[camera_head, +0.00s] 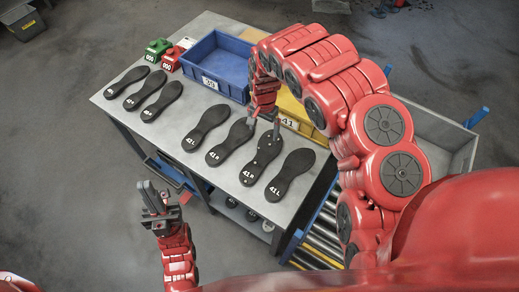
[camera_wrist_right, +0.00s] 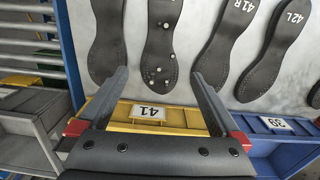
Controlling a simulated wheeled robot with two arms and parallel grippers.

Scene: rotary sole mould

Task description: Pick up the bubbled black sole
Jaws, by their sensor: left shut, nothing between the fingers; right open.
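The bubbled black sole (camera_head: 265,150) lies flat on the grey table, second from the right in its row, with small pale spots scattered over it. In the right wrist view the bubbled sole (camera_wrist_right: 162,45) lies just beyond and between the spread fingertips. My right gripper (camera_head: 263,120) is open and empty, over the sole's far end; it also shows in the right wrist view (camera_wrist_right: 160,75). Its height above the sole is hard to judge. My left gripper (camera_head: 148,184) is shut and empty, in front of the table's near left edge.
Plain black soles lie close on both sides: one on the right (camera_head: 290,174), one on the left (camera_head: 230,141). A yellow bin (camera_wrist_right: 175,117) marked 41 and a blue bin (camera_head: 217,65) stand behind. Green (camera_head: 158,50) and red (camera_head: 172,58) blocks stand at the back left.

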